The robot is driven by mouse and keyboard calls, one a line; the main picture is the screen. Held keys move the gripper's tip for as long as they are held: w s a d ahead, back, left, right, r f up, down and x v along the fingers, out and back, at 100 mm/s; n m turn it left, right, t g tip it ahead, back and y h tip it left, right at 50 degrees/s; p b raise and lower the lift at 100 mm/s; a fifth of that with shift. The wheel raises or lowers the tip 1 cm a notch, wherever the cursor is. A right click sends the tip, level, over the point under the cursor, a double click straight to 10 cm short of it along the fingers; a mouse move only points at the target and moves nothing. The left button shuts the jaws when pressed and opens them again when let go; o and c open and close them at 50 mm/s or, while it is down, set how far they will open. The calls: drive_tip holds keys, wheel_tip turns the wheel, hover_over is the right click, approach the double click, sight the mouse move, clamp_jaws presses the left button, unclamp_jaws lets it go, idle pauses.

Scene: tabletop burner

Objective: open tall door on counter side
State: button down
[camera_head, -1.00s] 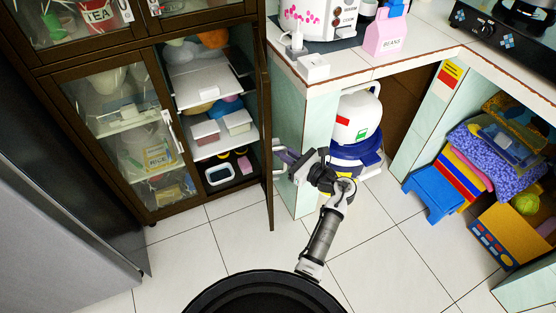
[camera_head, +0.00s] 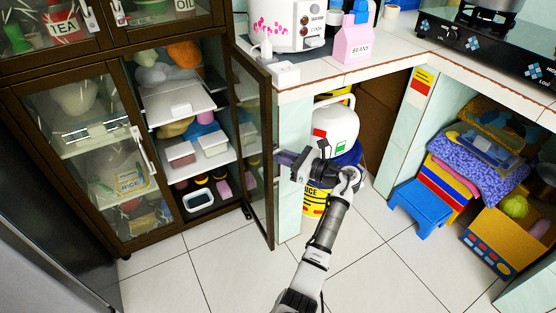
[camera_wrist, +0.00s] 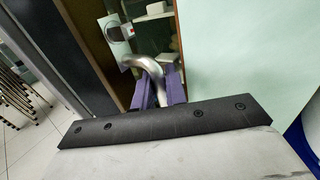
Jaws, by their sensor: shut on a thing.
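The tall counter-side door (camera_head: 252,150), glass in a dark brown frame, stands swung out from the lower cabinet, beside the counter's pale green side panel. The shelves behind the doorway are exposed. My gripper (camera_head: 284,158) is at the door's outer face, between it and the counter. In the wrist view my gripper's purple fingers (camera_wrist: 159,92) are closed around a curved metal door handle (camera_wrist: 148,63). The handle is not clearly visible in the head view.
The left lower door (camera_head: 91,150) is closed. The counter panel (camera_head: 292,205) is close to my gripper. A white-and-blue container stands under the counter (camera_head: 345,75). A blue stool (camera_head: 420,203) stands to the right. Tiled floor (camera_head: 225,270) in front of the cabinet is clear.

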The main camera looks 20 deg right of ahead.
drive_tip(key=shift+d+f, duration=0.1)
drive_tip(key=shift+f, duration=0.2)
drive_tip(key=c, duration=1.5)
unclamp_jaws()
drive_tip(key=shift+r, duration=0.1)
drive_tip(key=shift+s+d, duration=0.2)
drive_tip(key=v, duration=1.3)
drive_tip(key=shift+s+d+b, duration=0.15)
drive_tip(key=shift+b, duration=0.2)
